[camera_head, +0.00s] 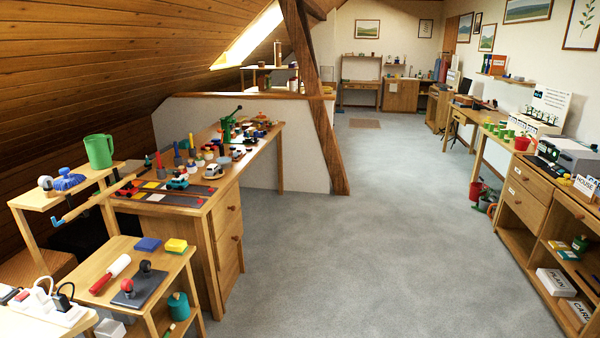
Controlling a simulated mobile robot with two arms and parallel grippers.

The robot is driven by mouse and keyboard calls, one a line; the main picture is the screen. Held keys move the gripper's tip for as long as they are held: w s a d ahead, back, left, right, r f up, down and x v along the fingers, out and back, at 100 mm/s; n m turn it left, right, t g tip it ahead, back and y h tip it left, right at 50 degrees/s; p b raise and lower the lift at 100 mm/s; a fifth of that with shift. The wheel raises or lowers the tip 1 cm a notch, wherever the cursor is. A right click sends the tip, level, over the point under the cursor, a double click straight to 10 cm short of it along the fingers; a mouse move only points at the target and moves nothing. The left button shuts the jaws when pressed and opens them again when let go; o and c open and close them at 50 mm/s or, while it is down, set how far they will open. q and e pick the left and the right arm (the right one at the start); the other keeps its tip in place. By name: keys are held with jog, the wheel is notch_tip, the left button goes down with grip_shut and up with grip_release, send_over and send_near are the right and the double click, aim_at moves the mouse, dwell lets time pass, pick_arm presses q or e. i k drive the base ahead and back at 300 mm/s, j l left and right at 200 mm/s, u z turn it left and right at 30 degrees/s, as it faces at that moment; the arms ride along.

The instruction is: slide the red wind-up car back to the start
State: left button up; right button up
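A dark mat with striped lanes (162,198) lies on the front part of the wooden workbench (222,184) at the left. A teal toy car (177,183) stands by the mat's far side, and a white toy car (213,171) stands to its right. A small red-orange item (128,190) sits near the mat's left end. It is too small to tell whether it is the red wind-up car. Several small colored things crowd the bench's far end, and I cannot pick out a red car among them. Neither of my grippers is in view.
A low side table (118,262) with a red-handled roller, a dark plate and sponges stands before the bench. A shelf with a green jug (99,151) is at the left. A slanted timber post (318,105) rises past the bench. The grey floor (350,240) is clear.

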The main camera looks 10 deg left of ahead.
aim_at(129, 192)
jog(key=i+u, duration=0.1)
jog(key=i, duration=1.2)
jog(key=i+l+u, duration=0.1)
jog(key=i, duration=1.2)
jog(key=i+u, duration=0.25)
jog(key=i, duration=0.2)
jog(key=i+u, duration=0.3)
jog(key=i, duration=0.2)
jog(key=i+l+u, duration=0.25)
jog(key=i, duration=0.15)
